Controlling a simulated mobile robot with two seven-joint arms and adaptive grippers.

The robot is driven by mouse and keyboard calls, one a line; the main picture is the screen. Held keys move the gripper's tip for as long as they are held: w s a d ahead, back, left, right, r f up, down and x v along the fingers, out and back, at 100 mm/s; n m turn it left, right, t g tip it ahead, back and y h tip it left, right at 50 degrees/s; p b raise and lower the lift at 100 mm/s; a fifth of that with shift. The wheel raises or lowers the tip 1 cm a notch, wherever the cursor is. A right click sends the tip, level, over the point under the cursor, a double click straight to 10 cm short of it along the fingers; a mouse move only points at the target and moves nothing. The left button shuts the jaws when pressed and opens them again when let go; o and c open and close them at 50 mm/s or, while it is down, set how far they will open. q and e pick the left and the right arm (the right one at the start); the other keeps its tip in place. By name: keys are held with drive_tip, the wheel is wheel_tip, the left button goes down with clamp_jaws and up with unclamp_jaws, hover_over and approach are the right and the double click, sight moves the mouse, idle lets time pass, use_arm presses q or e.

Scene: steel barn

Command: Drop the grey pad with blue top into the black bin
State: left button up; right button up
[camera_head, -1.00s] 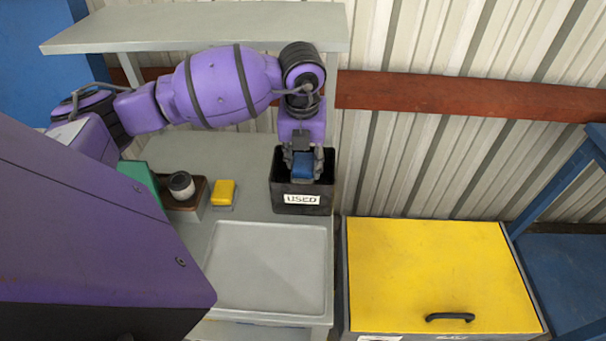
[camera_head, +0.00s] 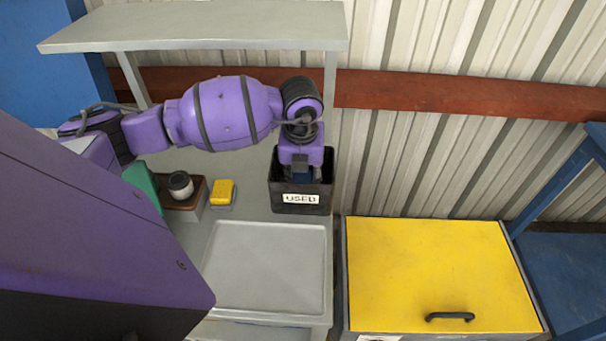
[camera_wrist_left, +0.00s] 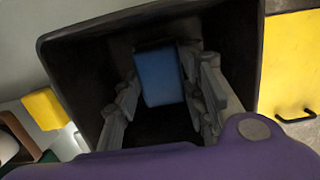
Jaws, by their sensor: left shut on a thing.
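The black bin (camera_head: 302,206) with a label reading USED stands at the back right of the grey table. My left gripper (camera_head: 299,178) points down inside it, its fingers mostly hidden behind the bin's front wall. In the left wrist view, the gripper (camera_wrist_left: 163,95) is shut on the pad, whose blue top (camera_wrist_left: 158,76) shows between the fingers. The bin's dark walls (camera_wrist_left: 85,80) surround the pad and fingers. The pad's grey part is hidden. My right gripper is not in view.
A yellow-topped pad (camera_head: 222,193) and a brown tray (camera_head: 192,199) with a dark, pale-topped cup (camera_head: 180,185) are left of the bin. A grey tray (camera_head: 267,268) lies in front. A yellow-lidded box (camera_head: 430,270) stands at right. A grey shelf (camera_head: 200,28) hangs above the arm.

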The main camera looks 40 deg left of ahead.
use_arm(q)
drive_tip(key=shift+f, duration=0.3)
drive_tip(key=o, duration=1.2)
drive_tip(key=r, duration=0.4)
drive_tip(key=s+r, duration=0.1)
drive_tip(key=r, duration=0.3)
drive_tip(key=d+r, duration=0.1)
drive_tip(key=r, duration=0.4)
drive_tip(key=shift+s, duration=0.3)
